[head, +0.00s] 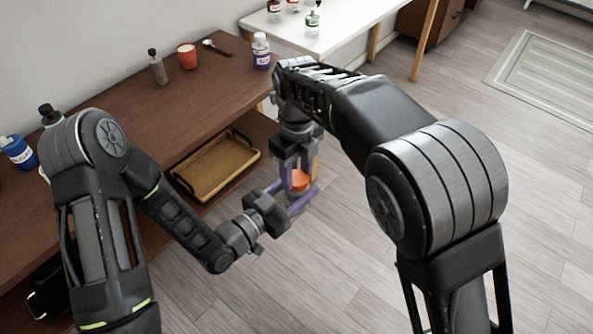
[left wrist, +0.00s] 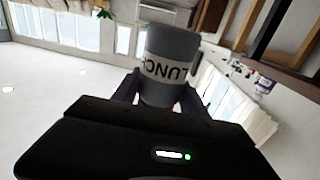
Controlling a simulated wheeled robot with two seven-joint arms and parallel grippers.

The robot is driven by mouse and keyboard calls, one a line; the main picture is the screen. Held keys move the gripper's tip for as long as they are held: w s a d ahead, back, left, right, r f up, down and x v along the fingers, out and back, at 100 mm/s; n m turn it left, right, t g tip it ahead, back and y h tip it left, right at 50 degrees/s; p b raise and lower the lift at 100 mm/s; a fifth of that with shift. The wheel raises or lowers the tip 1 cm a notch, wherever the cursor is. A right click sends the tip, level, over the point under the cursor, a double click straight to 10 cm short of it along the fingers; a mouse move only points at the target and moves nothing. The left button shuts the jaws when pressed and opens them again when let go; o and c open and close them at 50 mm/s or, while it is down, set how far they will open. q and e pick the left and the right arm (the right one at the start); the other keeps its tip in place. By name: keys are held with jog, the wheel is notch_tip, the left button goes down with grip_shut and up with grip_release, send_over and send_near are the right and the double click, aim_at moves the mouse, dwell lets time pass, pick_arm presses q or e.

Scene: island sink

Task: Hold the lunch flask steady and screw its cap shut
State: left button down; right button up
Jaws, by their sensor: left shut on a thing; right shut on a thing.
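The lunch flask (left wrist: 172,60) is a grey cylinder lettered "LUNCH". In the left wrist view it sits between the fingers of my left gripper, which is shut on it. In the head view my left gripper (head: 297,198) reaches in from the left with purple fingers around the flask. My right gripper (head: 302,172) comes down from above and is shut on the orange cap (head: 299,181) at the flask's top. The fingers hide much of the flask and cap, so I cannot tell how the cap sits on the thread.
The flask is held in the air beside a brown wooden counter (head: 170,105). A wooden tray (head: 216,166) lies on its lower shelf. Open floor lies to the right.

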jog(key=m, duration=0.3)
jog(key=shift+f, duration=0.1)
jog(key=shift+s+d+f+m, duration=0.1)
jog(key=shift+d+f+m, duration=0.1)
jog(key=shift+m, duration=0.35)
jog(key=shift+s+d+f+m, duration=0.1)
jog(key=shift+f+m, duration=0.1)
jog(key=shift+m, duration=0.85)
jog(key=shift+w+a+r+m, duration=0.1)
jog(key=shift+a+r+m, duration=0.1)
jog(key=shift+m, duration=0.1)
jog(key=shift+w+r, duration=0.1)
jog(key=shift+r, duration=0.15)
jog(key=o, duration=1.3)
jog(key=shift+r, duration=0.1)
